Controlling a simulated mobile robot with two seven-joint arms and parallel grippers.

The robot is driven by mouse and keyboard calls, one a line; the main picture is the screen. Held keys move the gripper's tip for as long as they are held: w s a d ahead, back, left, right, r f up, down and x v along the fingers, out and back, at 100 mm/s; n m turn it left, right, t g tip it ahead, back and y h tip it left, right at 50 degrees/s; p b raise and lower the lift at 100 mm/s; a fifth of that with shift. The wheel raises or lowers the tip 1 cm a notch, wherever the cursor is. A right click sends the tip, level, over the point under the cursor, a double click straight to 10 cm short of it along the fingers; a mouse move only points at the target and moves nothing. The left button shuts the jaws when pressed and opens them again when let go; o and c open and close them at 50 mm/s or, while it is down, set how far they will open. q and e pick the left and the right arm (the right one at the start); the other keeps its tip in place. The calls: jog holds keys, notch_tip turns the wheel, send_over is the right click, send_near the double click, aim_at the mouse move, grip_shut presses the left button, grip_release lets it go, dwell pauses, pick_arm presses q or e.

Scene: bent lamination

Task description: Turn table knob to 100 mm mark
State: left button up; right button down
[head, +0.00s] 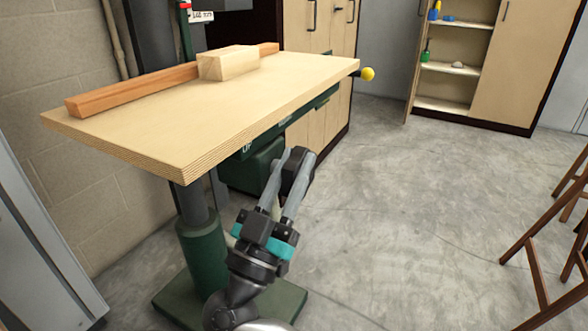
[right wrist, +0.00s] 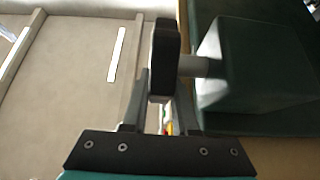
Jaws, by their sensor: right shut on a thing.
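The wooden-topped machine table (head: 290,75) stands on a green column (head: 203,250) in the head view. A dark knob (head: 299,168) is below the table's front edge. In the right wrist view the knob (right wrist: 165,58) shows edge-on, on a short grey shaft from a dark green housing (right wrist: 240,65). My right gripper (head: 286,168) is shut on the knob, with a finger on either side; its fingers also show in the right wrist view (right wrist: 162,95). A small white label (head: 202,16) and a red mark (head: 185,5) show at the top; the label's text is too small to read surely. My left gripper is not in view.
A wooden fence (head: 120,92) and a pale block (head: 228,63) lie on the table. A yellow ball handle (head: 367,73) sticks out at its right. Cabinets (head: 500,70) stand behind. A brown wooden frame (head: 540,250) is at the right; the floor between is clear.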

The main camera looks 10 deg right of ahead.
jog(key=shift+f, duration=0.35)
jog(key=c, duration=1)
grip_release()
jog(key=shift+c, duration=0.2)
jog(key=o, duration=0.4)
jog(key=shift+r, duration=0.15)
jog(key=shift+c, duration=0.2)
